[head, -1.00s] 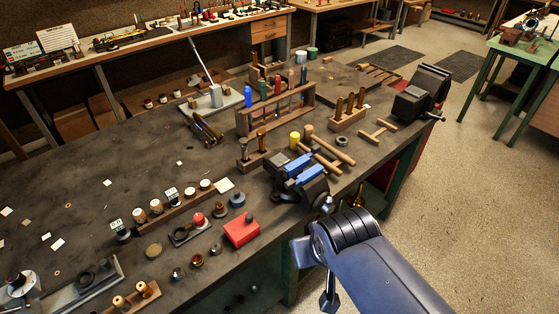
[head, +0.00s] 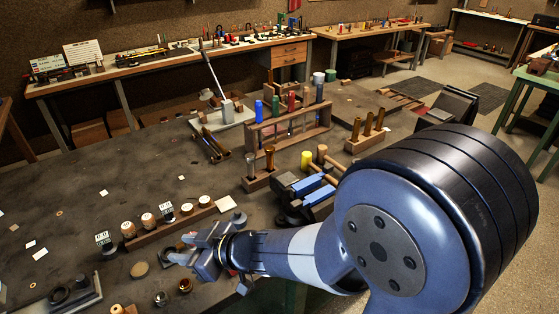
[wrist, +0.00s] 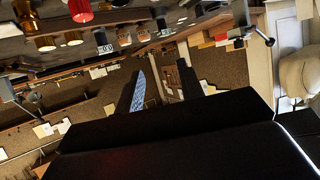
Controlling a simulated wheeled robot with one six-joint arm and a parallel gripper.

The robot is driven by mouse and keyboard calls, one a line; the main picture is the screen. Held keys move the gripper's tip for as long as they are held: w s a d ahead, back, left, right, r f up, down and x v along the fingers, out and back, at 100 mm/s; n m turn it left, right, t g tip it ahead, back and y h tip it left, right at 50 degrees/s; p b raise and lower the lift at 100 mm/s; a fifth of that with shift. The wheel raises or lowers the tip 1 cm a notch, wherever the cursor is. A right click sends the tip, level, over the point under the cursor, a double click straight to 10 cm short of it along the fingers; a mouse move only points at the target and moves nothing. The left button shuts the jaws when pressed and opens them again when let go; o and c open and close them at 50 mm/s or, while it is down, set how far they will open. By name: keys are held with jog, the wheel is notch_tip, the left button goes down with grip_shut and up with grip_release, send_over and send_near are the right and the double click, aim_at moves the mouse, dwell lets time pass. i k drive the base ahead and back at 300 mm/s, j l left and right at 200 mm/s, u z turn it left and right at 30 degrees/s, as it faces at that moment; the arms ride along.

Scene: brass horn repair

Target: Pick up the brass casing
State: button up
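Several upright brass casings (head: 368,126) stand in a wooden block at the right of the bench. Another brass-coloured cylinder (head: 270,158) stands in a smaller block nearer the middle. Long brass pieces (head: 215,146) lie on the bench left of the tube rack. I cannot tell which one is the task's brass casing.
A vise with blue jaws (head: 312,188) sits just right of my gripper. A wooden strip with white-topped jars (head: 165,220) lies behind it. Small brass cups (head: 185,286) are below it, and a tube rack (head: 290,125) stands mid-bench. The bench's left part is mostly clear.

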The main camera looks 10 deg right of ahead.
aim_at(270, 158)
jog(key=i+l, duration=0.2)
jog(key=l, duration=0.2)
jog(key=i+l, duration=0.15)
jog(key=l, duration=0.25)
jog(key=i+l, duration=0.2)
jog(key=l, duration=0.2)
jog(key=i+l+z, duration=0.1)
jog(key=l, duration=0.3)
jog(key=i, duration=0.35)
jog(key=j, duration=0.2)
